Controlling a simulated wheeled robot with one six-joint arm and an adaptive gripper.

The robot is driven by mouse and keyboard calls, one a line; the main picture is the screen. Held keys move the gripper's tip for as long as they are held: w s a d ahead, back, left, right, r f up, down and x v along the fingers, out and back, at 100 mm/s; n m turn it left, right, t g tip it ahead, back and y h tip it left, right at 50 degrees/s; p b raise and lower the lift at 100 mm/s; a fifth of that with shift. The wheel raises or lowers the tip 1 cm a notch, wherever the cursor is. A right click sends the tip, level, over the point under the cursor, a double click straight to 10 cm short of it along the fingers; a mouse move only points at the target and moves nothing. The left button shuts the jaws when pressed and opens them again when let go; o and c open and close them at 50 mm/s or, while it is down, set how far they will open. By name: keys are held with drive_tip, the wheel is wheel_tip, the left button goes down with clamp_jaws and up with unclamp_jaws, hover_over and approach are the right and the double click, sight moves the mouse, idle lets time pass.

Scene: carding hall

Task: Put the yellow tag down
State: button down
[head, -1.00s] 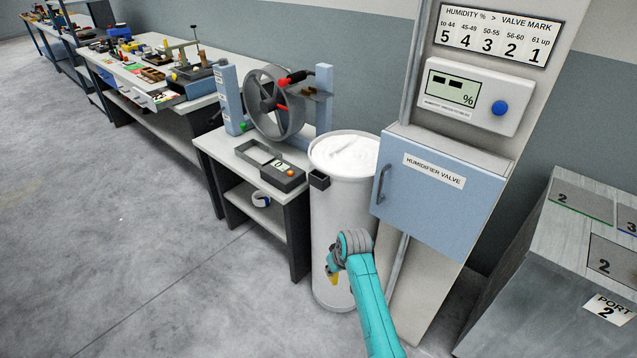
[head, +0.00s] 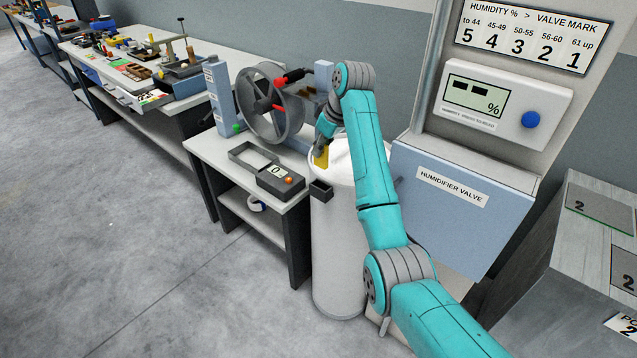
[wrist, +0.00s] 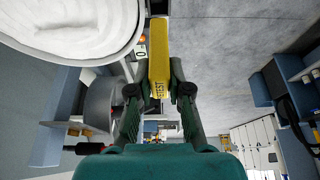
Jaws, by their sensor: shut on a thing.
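The yellow tag (wrist: 160,55) is held between the fingers of my gripper (wrist: 160,90) in the wrist view. Lettering that seems to read "TEST" shows on it near the fingers. In the head view the tag (head: 322,158) hangs below my gripper (head: 321,145), in front of the rim of the white drum. My gripper is shut on the tag. The tag looks clear of any surface, though the head view does not settle its height above the drum.
The white drum (head: 335,245) with white fibre stands beside a small table (head: 205,148). The table carries a wheel device (head: 272,105) and a scale (head: 281,182). A blue humidifier valve box (head: 455,215) is at right. A long bench (head: 95,50) stands at far left; open floor lies left.

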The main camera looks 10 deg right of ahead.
wheel_tip(320, 180, down, 10)
drive_tip(key=shift+r, duration=0.1)
idle(0.4)
drive_tip(key=c, duration=1.1)
unclamp_jaws()
drive_tip(key=v, duration=1.2)
drive_tip(key=shift+w, duration=0.1)
